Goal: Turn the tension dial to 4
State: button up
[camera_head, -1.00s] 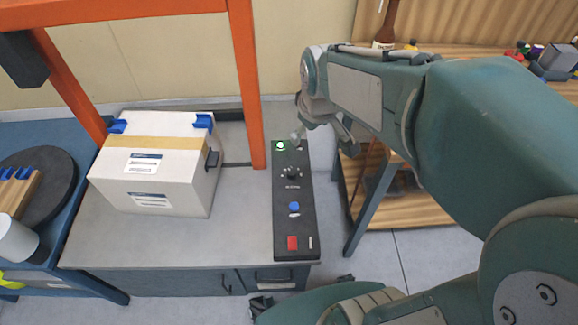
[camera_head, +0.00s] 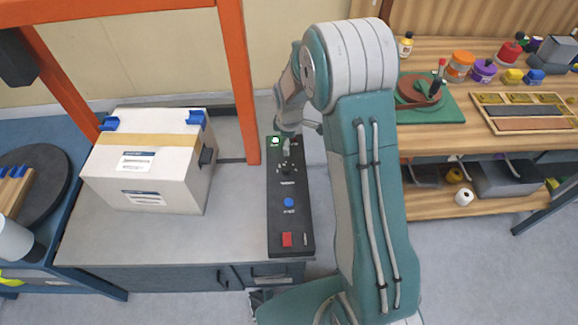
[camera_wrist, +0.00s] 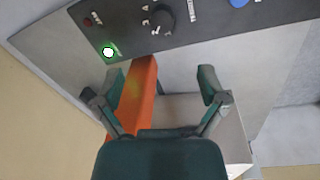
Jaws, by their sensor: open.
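The tension dial is a small black knob (camera_head: 286,171) with white marks around it, on the upper part of a black control panel (camera_head: 274,222).
The panel also bears a lit green button (camera_head: 275,141), a blue button (camera_head: 288,202) and a red switch (camera_head: 287,239). A white taped box (camera_head: 150,165) stands left on the grey bench, beside an orange frame post (camera_head: 240,90). A wooden shelf (camera_head: 440,140) with small goods stands right.

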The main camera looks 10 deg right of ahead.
jog(key=n, duration=0.1)
send_near(287, 167)
jog(key=f, duration=0.6)
jog(key=w+f, duration=0.1)
jog(key=f, duration=0.3)
jog(key=shift+d, duration=0.1)
jog(key=shift+s, duration=0.1)
jog(key=c, duration=1.1)
